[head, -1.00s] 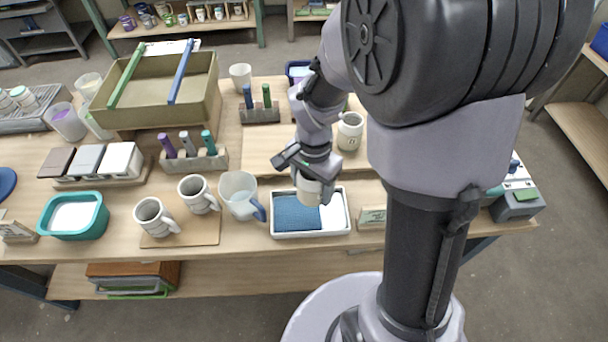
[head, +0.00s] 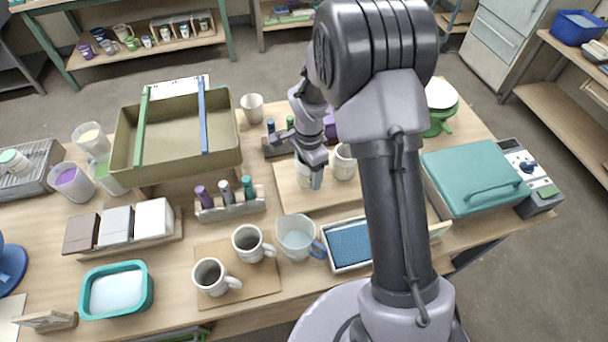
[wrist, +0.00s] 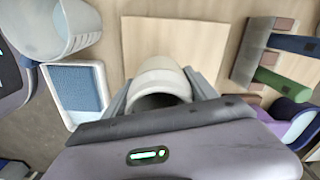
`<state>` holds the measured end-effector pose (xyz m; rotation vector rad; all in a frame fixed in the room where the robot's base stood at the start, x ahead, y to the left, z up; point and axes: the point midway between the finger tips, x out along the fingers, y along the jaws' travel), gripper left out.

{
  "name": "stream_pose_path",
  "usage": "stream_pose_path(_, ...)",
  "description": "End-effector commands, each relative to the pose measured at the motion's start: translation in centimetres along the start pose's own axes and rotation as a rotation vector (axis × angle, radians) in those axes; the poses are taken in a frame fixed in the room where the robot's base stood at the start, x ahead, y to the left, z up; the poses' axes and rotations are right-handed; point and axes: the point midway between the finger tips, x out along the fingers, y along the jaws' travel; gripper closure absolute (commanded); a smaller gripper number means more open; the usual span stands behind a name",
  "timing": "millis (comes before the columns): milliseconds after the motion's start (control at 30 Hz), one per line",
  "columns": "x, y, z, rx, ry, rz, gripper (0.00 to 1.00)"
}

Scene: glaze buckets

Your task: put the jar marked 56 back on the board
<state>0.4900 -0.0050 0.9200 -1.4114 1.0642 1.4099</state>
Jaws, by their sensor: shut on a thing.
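My gripper (head: 316,160) is shut on a pale cream jar (head: 303,178), which also shows between the fingers in the wrist view (wrist: 160,80). No number can be read on the held jar. In the head view it appears over the left part of the wooden board (head: 295,200); whether it touches the board I cannot tell. Another pale jar (head: 344,163) stands on the board just to the right, partly behind my arm. In the wrist view, a bare stretch of the board (wrist: 180,45) lies beyond the held jar.
A white tray with a blue sponge (head: 349,243) and a clear jug (head: 297,238) stand in front of the board. A tool holder (head: 276,147) stands behind it. A teal-lidded box (head: 475,178) is at the right.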

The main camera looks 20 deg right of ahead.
Motion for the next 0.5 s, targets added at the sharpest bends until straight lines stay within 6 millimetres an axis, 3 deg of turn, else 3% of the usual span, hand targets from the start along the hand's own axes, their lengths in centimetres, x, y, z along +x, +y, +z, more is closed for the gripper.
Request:
stream_pose_path(167, 0.2, -2.2, 0.1, -0.001, 0.001, -0.001, 0.92)
stream_pose_path(333, 3.8, -2.1, 0.1, 0.000, 0.000, 0.001, 0.92)
stream_pose_path(500, 3.6, -2.1, 0.1, 0.000, 0.000, 0.000, 0.92)
